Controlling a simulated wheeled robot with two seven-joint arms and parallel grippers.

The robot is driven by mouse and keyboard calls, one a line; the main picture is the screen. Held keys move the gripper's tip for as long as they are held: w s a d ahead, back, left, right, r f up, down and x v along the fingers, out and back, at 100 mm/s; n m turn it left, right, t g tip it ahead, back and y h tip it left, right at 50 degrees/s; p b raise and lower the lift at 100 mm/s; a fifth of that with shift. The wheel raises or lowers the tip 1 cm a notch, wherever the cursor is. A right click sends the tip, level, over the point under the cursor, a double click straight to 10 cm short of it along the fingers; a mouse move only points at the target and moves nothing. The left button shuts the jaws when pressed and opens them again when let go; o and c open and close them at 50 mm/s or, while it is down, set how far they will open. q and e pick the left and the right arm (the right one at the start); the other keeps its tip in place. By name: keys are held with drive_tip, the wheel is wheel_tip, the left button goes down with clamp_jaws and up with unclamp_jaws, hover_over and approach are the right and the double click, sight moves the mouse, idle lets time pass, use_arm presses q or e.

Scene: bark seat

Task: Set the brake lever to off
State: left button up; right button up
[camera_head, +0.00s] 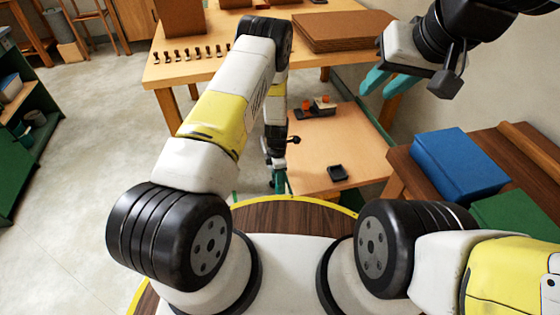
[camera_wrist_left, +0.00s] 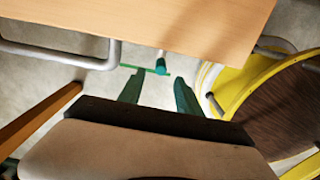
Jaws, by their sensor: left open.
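A small teal peg with a thin green bar beside it (camera_wrist_left: 161,67) shows low by the table edge in the left wrist view. It may be the brake lever, but I cannot tell its setting. My left gripper (camera_wrist_left: 158,92) is open, its two dark green fingers pointing toward the peg, with nothing between them.
The low table carries a black tray (camera_head: 338,172) and small orange-red parts (camera_head: 323,101). A larger table (camera_head: 190,72) stands behind. A brown bench with a blue box (camera_head: 458,165) is at right. A green shelf (camera_head: 30,120) is at left. Open floor lies at left.

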use_arm(q)
wheel_tip(320, 180, down, 8)
drive_tip(key=shift+r, duration=0.1)
idle(0.4)
clamp_jaws()
idle(1.2)
